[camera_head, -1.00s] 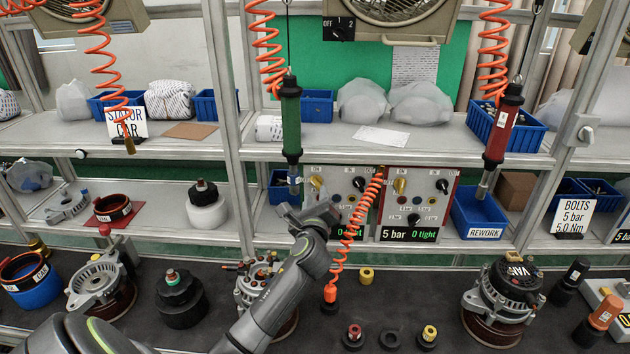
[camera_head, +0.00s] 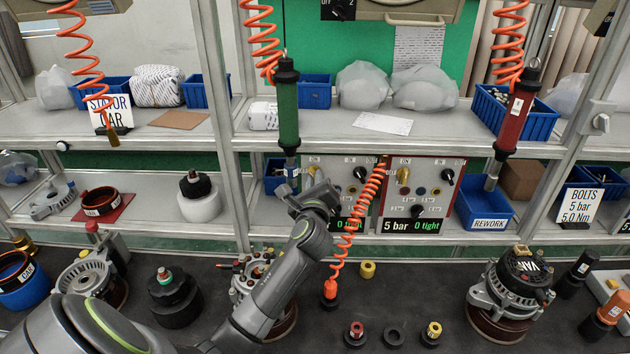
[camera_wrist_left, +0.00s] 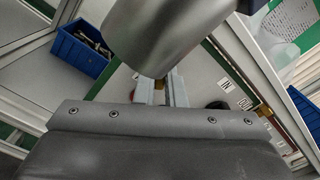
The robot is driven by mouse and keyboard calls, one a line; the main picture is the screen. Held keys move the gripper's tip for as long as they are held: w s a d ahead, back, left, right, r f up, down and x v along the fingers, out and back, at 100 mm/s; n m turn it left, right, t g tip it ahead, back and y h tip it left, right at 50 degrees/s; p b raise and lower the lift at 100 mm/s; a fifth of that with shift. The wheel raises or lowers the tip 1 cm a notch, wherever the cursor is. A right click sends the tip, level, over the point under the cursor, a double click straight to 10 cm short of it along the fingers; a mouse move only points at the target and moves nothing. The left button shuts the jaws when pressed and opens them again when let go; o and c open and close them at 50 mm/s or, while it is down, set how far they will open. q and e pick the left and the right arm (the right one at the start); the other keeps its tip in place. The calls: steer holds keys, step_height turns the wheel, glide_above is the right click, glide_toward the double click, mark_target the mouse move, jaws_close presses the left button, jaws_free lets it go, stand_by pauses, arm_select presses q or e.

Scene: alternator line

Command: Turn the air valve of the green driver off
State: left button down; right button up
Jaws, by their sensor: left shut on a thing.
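The green driver (camera_head: 288,112) hangs upright from an orange coiled hose, in front of the shelf. Behind its lower end stands the left control panel (camera_head: 343,172), with a dial and a green "0 tight" display. In the left wrist view, the two light fingers (camera_wrist_left: 161,92) are shut on a small yellow piece, the valve handle (camera_wrist_left: 160,84). A large grey rounded body fills the top of that view. My right gripper is not in view.
The right panel (camera_head: 425,190) has its own yellow valve (camera_head: 402,175), and the red driver (camera_head: 516,112) hangs beside it. An orange coiled hose (camera_head: 362,215) runs close to my left wrist. Alternators and several small parts stand on the dark bench (camera_head: 400,290).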

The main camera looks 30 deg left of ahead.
arm_select(q)
steer(key=shift+n, duration=0.4)
steer(key=n, duration=0.3)
steer(key=n+b, duration=0.1)
steer(key=n, duration=0.5)
steer(key=shift+r+n+b, duration=0.25)
steer(key=shift+n+b, duration=0.05)
steer(key=shift+n, duration=0.1)
stand_by(0.5)
steer(key=c, duration=1.5)
jaws_free()
steer(key=shift+f, duration=0.1)
